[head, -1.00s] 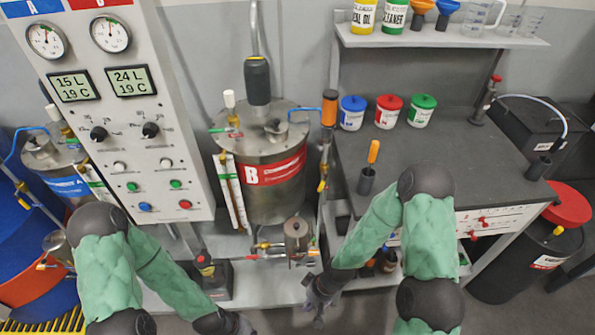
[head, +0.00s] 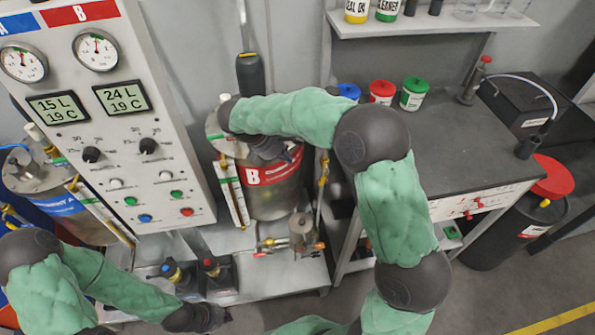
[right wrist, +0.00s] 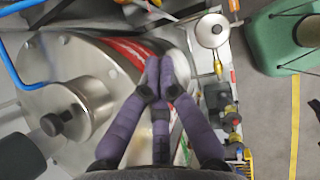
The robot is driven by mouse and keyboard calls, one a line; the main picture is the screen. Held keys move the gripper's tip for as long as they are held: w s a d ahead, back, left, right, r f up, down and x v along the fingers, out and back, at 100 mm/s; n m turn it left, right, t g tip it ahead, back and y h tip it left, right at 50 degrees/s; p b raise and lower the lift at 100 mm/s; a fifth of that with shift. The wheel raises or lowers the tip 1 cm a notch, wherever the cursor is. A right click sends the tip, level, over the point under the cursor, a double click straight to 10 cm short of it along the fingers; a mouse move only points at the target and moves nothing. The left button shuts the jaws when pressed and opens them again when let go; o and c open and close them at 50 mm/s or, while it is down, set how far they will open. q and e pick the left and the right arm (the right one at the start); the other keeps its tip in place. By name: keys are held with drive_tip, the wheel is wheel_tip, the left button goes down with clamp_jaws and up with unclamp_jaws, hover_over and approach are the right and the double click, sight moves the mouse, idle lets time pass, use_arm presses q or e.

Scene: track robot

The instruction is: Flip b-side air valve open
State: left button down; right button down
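Tank B (head: 270,205) is a steel drum with a red "B" band. It also shows in the right wrist view (right wrist: 95,65), with its lid and a dark-knobbed cap. Small valves and fittings (head: 265,243) sit below its front, and a pipe with a yellow handle (head: 322,180) runs at its right. I cannot tell which one is the b-side air valve. My right gripper (head: 272,147) is over the tank's upper front. In the right wrist view its fingers (right wrist: 160,68) meet at the tips, with nothing seen between them. My left gripper (head: 208,318) is low by the lower shelf; its fingers are unclear.
The control panel (head: 110,150) with gauges stands left of tank B. A workbench (head: 460,145) with red and green lidded tubs is at the right. A blue hose (right wrist: 12,65) curves over the lid. Small pumps (head: 172,270) stand on the lower shelf. Floor shows at lower right.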

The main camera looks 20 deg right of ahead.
sight(324, 178)
drive_tip(key=b+x, duration=0.6)
drive_tip(key=x, duration=1.4)
drive_tip(key=shift+a, duration=0.1)
drive_tip(key=shift+s+d+f+h+p, duration=0.15)
drive_tip(key=shift+d+f+h+p, duration=0.35)
drive_tip(key=shift+f+p, duration=0.25)
drive_tip(key=shift+r, duration=0.2)
